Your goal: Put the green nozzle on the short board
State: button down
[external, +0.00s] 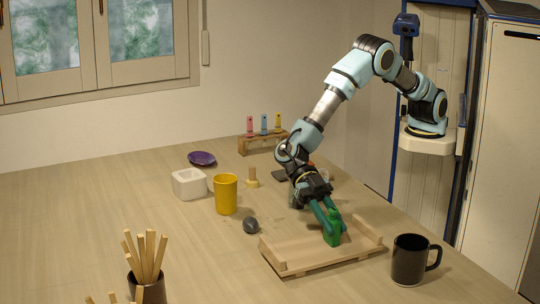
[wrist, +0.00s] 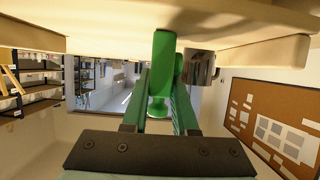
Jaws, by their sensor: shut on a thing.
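The green nozzle (external: 333,232) is upright between the fingers of my gripper (external: 327,218), which is shut on it. In the wrist view the nozzle (wrist: 162,60) shows between the two green fingers (wrist: 158,105). The short board (external: 300,257) is a pale wooden board with raised strips at its ends, on the table near the front right. The nozzle is over the board, with its lower end at or very close to the surface; I cannot tell whether they touch.
A black mug (external: 410,260) stands just right of the board. A grey lump (external: 251,225), yellow cup (external: 226,195), white square pot (external: 189,184), purple dish (external: 202,158) and rack (external: 262,141) stand behind and left. A dark pot of sticks (external: 152,291) is at front left. The table's left is clear.

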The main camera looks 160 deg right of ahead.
jog(key=c, duration=0.7)
grip_release()
jog(key=shift+f, duration=0.1)
jog(key=shift+d+r, duration=0.1)
jog(key=shift+r, duration=0.15)
jog(key=b+v, duration=0.3)
jog(key=v, duration=0.9)
